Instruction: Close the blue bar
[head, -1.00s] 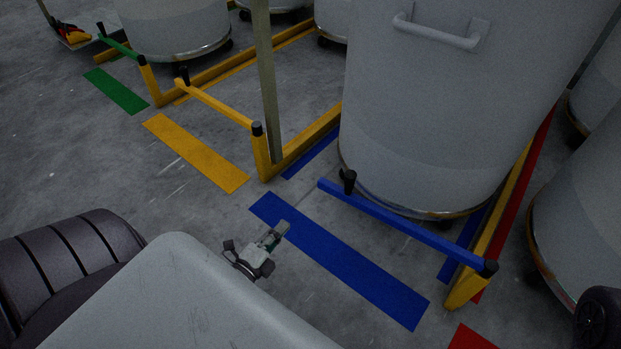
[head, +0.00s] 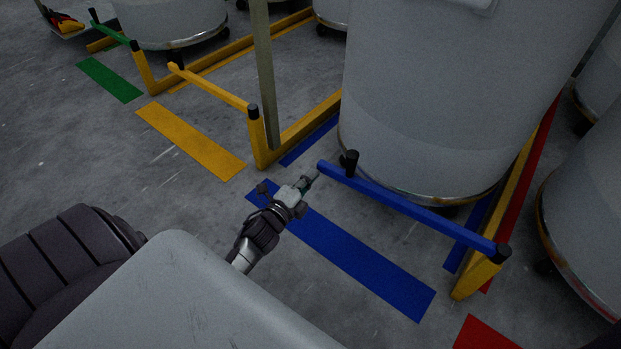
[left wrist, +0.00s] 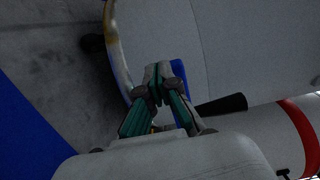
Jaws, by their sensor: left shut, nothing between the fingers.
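The blue bar (head: 420,214) runs low across the front of a large grey-white drum (head: 430,110). Its right end meets a black-capped yellow post (head: 478,275). Its left end is free and apart from the yellow post (head: 257,140) to the left. A black upright handle (head: 349,163) stands near that free end. My left gripper (head: 313,177) is shut and empty, its tips close to the free end; contact cannot be told. In the left wrist view the blue bar (left wrist: 179,70) shows behind the fingertips (left wrist: 158,72), with the black handle (left wrist: 222,104) at right. My right gripper is not in view.
A blue floor strip (head: 350,255) lies in front of the bay. Bays with a yellow bar (head: 212,88) and a green bar (head: 110,33) stand further left. A thin upright pole (head: 264,75) rises by the yellow post.

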